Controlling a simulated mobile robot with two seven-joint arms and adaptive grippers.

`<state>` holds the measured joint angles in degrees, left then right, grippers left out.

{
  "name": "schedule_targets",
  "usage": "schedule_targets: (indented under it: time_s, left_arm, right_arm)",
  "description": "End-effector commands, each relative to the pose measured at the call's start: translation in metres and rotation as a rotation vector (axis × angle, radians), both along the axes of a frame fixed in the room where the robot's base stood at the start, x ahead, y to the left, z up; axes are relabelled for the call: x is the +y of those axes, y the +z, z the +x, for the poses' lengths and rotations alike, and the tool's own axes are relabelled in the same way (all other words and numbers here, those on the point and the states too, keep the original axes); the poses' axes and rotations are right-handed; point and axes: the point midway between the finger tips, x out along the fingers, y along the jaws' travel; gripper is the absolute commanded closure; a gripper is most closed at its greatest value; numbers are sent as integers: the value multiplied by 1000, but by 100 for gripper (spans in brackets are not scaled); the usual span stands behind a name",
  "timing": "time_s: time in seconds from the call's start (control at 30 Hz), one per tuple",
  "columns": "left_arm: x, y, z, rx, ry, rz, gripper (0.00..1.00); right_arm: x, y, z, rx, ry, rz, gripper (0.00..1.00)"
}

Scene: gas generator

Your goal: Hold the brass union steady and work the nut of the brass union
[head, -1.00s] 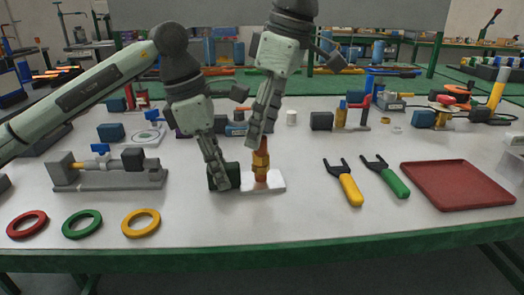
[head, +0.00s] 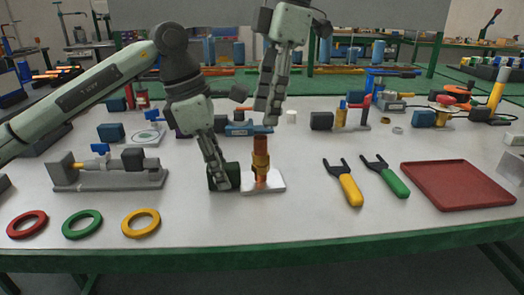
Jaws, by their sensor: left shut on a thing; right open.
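The brass union (head: 261,160) stands upright on a copper pipe above a white base plate (head: 270,187) near the middle of the table. My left gripper (head: 222,187) reaches down at the left of the union. It is shut on the dark green block (head: 229,176) beside the white plate, and its fingers partly hide that block. My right gripper (head: 265,122) is open and empty. It points down just above the top of the union, apart from it.
Yellow (head: 345,184) and green (head: 389,178) wrenches and a red tray (head: 457,185) lie to the right. A grey valve fixture (head: 110,178) stands at the left. Red (head: 27,224), green (head: 82,224) and yellow (head: 141,223) rings lie at the front left. The table in front of the union is clear.

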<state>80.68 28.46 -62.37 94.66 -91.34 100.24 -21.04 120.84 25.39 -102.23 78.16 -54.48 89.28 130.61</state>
Motion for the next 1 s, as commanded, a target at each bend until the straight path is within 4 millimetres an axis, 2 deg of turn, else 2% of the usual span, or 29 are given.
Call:
schedule_targets:
  time_s: [0.1,0.3,0.47,1.0]
  left_arm:
    - [0,1,0,-2,0,-2,100]
    - [0,1,0,-2,0,-2,100]
    - [0,1,0,-1,0,-2,100]
    - [0,1,0,-1,-1,-2,100]
  right_arm:
    - [-4,2,3,14,198,13,53]
    - [-9,3,4,25,387,34,53]
    - [-8,-4,3,27,415,36,53]
    - [6,-72,-7,26,411,37,53]
